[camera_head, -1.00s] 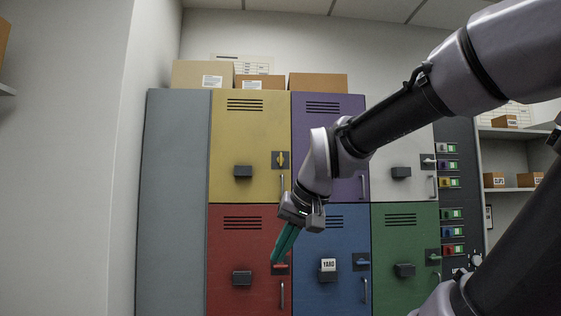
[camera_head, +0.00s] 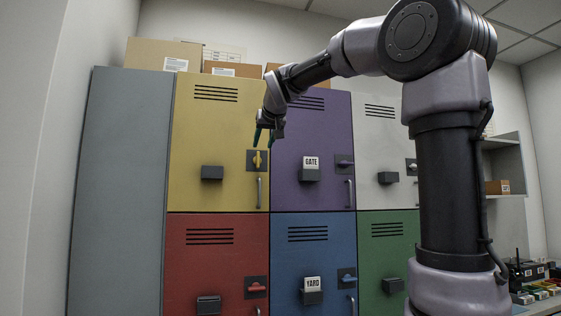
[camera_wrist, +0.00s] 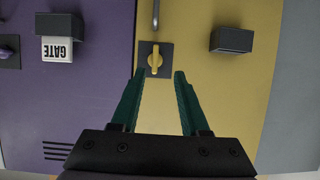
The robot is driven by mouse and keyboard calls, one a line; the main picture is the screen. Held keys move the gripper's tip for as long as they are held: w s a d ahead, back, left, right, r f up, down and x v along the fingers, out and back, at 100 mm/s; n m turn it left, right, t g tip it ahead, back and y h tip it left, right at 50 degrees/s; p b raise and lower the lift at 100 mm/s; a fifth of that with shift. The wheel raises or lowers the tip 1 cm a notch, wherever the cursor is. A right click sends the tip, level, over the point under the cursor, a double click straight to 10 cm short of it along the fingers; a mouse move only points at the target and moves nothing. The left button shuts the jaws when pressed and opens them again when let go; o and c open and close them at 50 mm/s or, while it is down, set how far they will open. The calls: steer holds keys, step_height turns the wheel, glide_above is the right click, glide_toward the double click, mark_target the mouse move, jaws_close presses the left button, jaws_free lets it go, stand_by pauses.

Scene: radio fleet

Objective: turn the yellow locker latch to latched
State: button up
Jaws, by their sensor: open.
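The yellow locker (camera_head: 218,130) is at the upper left of the locker bank. Its yellow latch (camera_head: 257,159) is a small knob on a dark plate, with its handle standing upright. My gripper (camera_head: 264,141) is in front of the locker, just above the latch in the head view, with green fingers pointing down. In the wrist view, which is upside down, my gripper (camera_wrist: 160,74) is open and empty. The latch (camera_wrist: 154,60) lies just beyond the fingertips, between their lines and nearer the left finger. I cannot tell the exact gap to it.
The purple locker (camera_head: 311,190) has a GATE card in its holder (camera_head: 310,170) and a horizontal latch (camera_head: 344,162). A door handle (camera_head: 259,192) is below the yellow latch. Red (camera_head: 208,265) and blue (camera_head: 290,260) lockers are below. Boxes (camera_head: 163,55) stand on top.

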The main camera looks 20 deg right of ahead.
mark_target(259, 156)
steer(key=x, duration=0.4)
steer(key=r+x, duration=0.1)
steer(key=x, duration=0.3)
steer(key=w+d+r+x, duration=0.1)
steer(key=x, duration=0.3)
steer(key=shift+r, duration=0.1)
steer(key=shift+s, duration=0.1)
jaws_close()
